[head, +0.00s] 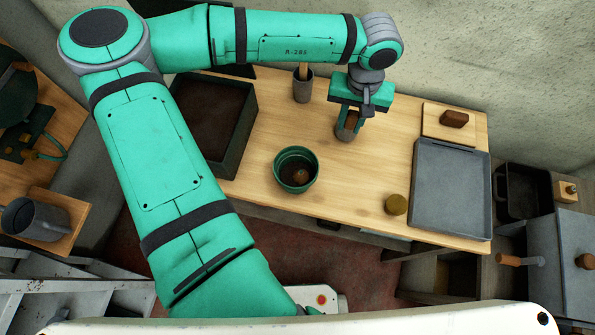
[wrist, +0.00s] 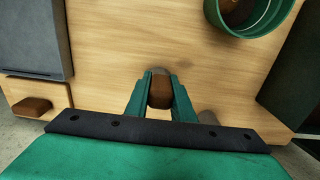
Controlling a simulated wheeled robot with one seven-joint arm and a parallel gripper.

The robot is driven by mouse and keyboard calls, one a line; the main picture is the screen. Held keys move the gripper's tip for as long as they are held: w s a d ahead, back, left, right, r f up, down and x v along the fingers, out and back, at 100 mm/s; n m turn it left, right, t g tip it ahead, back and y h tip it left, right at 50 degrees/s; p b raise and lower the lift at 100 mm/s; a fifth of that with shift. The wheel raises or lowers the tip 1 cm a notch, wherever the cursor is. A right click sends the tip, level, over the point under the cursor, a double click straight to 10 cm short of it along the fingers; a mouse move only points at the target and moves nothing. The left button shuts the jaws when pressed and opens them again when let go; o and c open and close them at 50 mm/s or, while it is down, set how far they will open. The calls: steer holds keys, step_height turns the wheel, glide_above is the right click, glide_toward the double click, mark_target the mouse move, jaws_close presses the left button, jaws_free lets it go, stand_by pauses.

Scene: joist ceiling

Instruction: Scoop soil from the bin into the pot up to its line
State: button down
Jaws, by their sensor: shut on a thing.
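The dark green soil bin (head: 247,118) stands at the back left of the wooden table, with brown soil (head: 212,112) inside. The pot also shows at the top of the wrist view (wrist: 255,32). My gripper (head: 350,118) is right of and behind the pot. It is shut on the brown handle of a scoop (wrist: 160,91), whose grey end (head: 346,133) points down. I cannot tell whether the scoop holds soil.
A grey cup (head: 303,91) with a wooden-handled tool stands behind the pot. The tabletop between pot and tray is mostly clear.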

mark_target(355, 111)
steer(key=shift+r, duration=1.85)
steer(key=shift+d, duration=0.1)
